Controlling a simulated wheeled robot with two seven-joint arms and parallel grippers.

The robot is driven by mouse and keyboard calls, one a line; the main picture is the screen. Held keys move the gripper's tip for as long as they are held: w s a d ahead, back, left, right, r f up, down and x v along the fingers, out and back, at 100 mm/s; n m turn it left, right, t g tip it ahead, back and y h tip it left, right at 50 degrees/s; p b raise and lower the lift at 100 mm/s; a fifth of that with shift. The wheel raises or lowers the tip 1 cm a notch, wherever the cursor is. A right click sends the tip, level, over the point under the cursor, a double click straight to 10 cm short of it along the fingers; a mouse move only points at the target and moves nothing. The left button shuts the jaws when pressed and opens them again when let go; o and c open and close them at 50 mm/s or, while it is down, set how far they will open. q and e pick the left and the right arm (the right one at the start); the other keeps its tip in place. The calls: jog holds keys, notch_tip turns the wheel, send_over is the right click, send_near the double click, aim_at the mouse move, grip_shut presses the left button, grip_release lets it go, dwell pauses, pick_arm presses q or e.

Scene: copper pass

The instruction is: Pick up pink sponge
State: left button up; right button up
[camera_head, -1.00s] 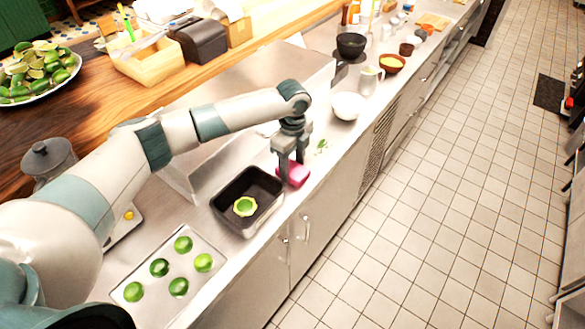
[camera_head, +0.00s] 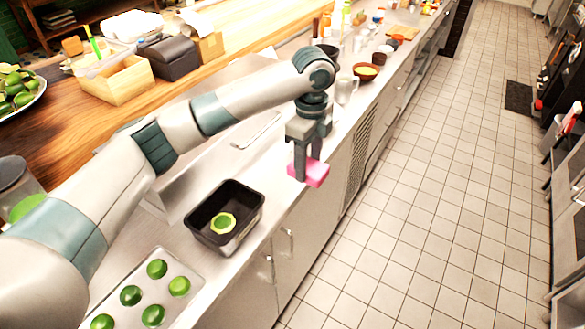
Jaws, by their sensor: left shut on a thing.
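The pink sponge (camera_head: 317,175) is a small bright pink block in the head view. My left gripper (camera_head: 305,172) points down and is shut on the sponge. The sponge appears raised above the counter, near its front edge. The gripper's fingers hide part of the sponge. My right gripper is not in view.
A black pan (camera_head: 240,240) with a green and yellow piece inside stands left of the sponge. A tray (camera_head: 187,277) with several limes is nearer. A bowl (camera_head: 366,72) and a pitcher (camera_head: 346,91) stand farther along the counter.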

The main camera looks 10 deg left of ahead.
pick_arm(q)
jog(key=shift+s+d+r, duration=0.1)
jog(key=shift+d+r, duration=0.25)
jog(key=shift+d, duration=0.2)
jog(key=o, duration=0.5)
jog(key=c, duration=0.4)
jog(key=shift+a, duration=0.1)
